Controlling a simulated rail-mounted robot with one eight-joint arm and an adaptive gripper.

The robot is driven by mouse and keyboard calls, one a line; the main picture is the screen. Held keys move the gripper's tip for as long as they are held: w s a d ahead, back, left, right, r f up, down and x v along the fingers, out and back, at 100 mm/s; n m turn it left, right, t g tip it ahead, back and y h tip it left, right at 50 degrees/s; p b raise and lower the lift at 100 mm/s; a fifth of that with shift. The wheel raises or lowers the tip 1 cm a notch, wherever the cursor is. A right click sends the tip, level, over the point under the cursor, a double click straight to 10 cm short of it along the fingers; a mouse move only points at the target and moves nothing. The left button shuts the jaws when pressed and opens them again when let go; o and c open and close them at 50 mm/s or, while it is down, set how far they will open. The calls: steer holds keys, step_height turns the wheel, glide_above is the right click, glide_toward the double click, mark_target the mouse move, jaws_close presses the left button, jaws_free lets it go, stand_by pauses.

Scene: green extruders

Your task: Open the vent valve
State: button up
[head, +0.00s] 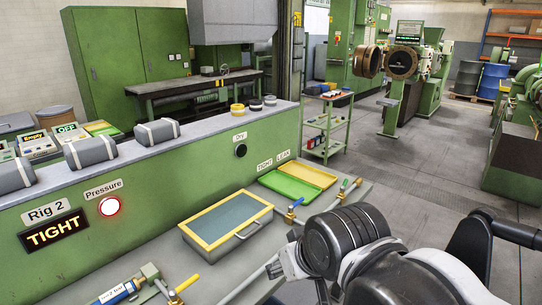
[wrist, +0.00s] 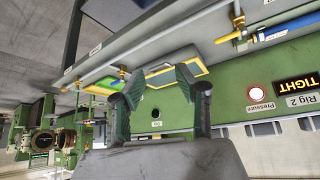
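Several small valves stand along the front of the green rig bench; I cannot tell by label which is the vent valve. In the head view, one valve with a blue handle (head: 294,206) stands just beyond my arm. Another valve (head: 344,187) stands farther right. A yellow-handled valve (head: 178,292) is at the lower left, beside a blue labelled cylinder (head: 118,292). The wrist view shows the yellow handle (wrist: 228,38) and the blue cylinder (wrist: 286,27) at upper right. My gripper (wrist: 160,84) is open and empty, its fingers apart, apart from the valves.
A lit "TIGHT" display (head: 54,233) and a glowing pressure lamp (head: 109,206) are on the rig panel. A yellow-framed tray (head: 228,225) and a yellow-green bin (head: 297,181) lie on the bench. The aisle floor (head: 420,200) at right is clear.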

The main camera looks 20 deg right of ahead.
steer(key=w+d+r+m+g, duration=0.1)
steer(key=w+d+r, duration=0.35)
steer(key=w, duration=0.35)
steer(key=w+d+r+m+g+p, duration=0.1)
steer(key=w+d+r+m, duration=0.1)
steer(key=w+d+r, duration=0.4)
steer(key=w+d+r+m, duration=0.15)
steer(key=w+r, duration=0.25)
steer(key=w, duration=0.5)
steer(key=m+g+y+p, duration=0.1)
steer(key=m+g+p, duration=0.25)
steer(key=m, duration=0.25)
glide_above(346, 181)
steer(key=s+d, duration=0.2)
step_height(346, 181, down, 19)
steer(key=shift+n, duration=0.25)
steer(key=f, duration=0.4)
steer(key=w+a+f, duration=0.1)
steer(key=f, duration=0.3)
steer(key=w+f, duration=0.1)
steer(key=f, duration=0.3)
steer(key=shift+a+f, duration=0.4)
jaws_close()
